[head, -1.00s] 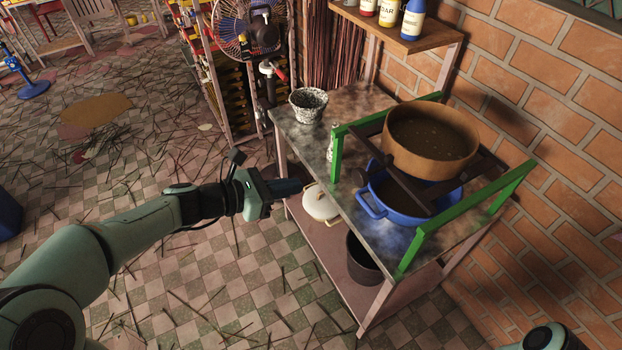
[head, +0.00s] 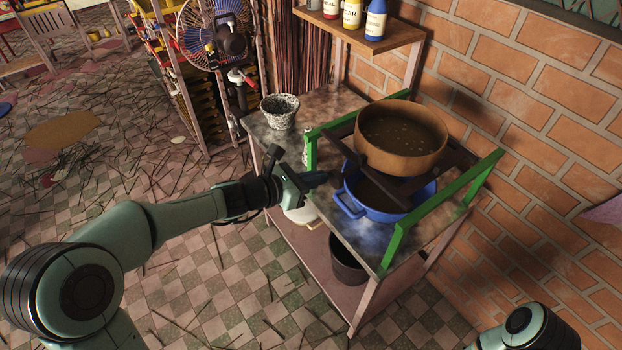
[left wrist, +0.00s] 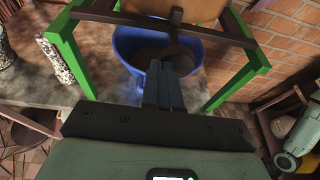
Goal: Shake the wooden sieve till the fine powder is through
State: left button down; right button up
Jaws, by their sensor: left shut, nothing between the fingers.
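The round wooden sieve (head: 400,152) sits on dark bars (head: 440,164) across a green frame (head: 400,245). Brown material with small lighter bits lies inside it. Its wooden wall also shows at the top of the left wrist view (left wrist: 185,9). A blue basin (head: 346,206) stands below the sieve; dark material shows in it. My left gripper (head: 322,180) is shut and empty at the near left side of the frame, below the sieve's rim. In the left wrist view its fingertips (left wrist: 164,72) point at a dark rounded bar end (left wrist: 181,50). Whether they touch is unclear. My right gripper is out of view.
The frame stands on a grey-topped table (head: 270,140) against a brick wall. A speckled pot (head: 280,118) is at the table's far left. A shelf (head: 365,35) with bottles hangs behind. A dark bucket (head: 345,262) sits on the lower shelf.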

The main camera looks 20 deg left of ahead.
pick_arm(q)
jog(key=w+d, duration=0.1)
jog(key=w, duration=0.1)
jog(key=w+d, duration=0.1)
jog(key=d, duration=0.1)
jog(key=shift+w+r, duration=0.1)
jog(key=shift+w, duration=0.25)
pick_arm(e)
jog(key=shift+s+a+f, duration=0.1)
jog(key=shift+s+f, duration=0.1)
